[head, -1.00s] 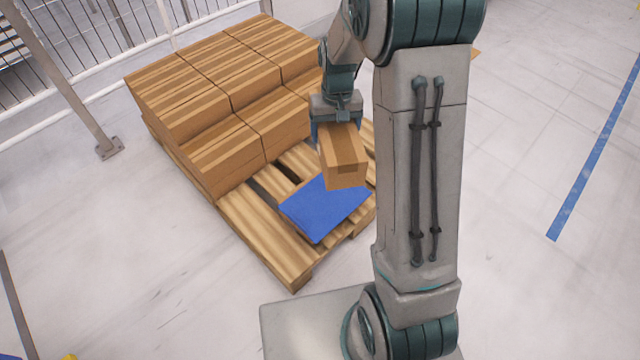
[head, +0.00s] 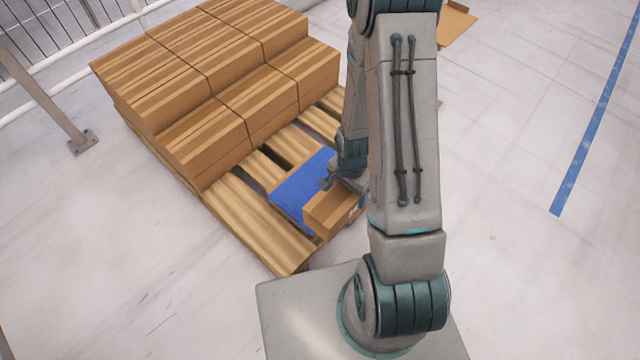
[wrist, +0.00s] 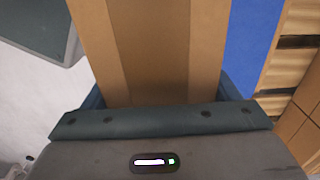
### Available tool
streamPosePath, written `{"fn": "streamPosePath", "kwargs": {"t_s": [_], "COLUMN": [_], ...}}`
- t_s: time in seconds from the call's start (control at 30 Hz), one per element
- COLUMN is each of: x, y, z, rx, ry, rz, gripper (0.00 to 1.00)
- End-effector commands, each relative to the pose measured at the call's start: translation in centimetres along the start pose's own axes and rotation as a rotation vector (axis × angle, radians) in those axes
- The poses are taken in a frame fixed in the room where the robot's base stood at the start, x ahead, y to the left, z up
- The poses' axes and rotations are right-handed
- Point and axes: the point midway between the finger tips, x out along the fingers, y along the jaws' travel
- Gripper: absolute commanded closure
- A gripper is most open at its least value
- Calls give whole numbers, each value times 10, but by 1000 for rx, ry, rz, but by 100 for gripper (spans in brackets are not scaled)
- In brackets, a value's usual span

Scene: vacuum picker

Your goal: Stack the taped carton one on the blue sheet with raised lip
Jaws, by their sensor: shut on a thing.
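The taped carton (head: 333,208) is a brown box with a tape strip along its top. My gripper (head: 345,186) is shut on it; my arm partly hides the grip in the head view. In the wrist view the carton (wrist: 150,50) fills the middle between the fingers. The blue sheet (head: 296,192) lies on the front part of the pallet, and the carton covers its right front part. It also shows in the wrist view (wrist: 250,40), to the right of the carton. I cannot tell whether the carton touches the sheet. The sheet's lip is not clear.
A wooden pallet (head: 250,224) bears several stacked cartons (head: 210,80) behind and left of the sheet. A metal post (head: 45,100) and mesh fence stand at the far left. A flat brown piece (head: 456,22) lies at the back right. The floor to the right is clear.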

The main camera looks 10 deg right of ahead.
Motion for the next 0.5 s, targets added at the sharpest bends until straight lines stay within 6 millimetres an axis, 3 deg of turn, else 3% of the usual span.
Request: {"fn": "streamPosePath", "kwargs": {"t_s": [0.17, 0.5], "x": [20, 62], "y": [-22, -88], "z": [-8, -33], "rx": [13, 14], "ry": [0, 1], "rz": [-4, -4], "gripper": [59, 59]}}
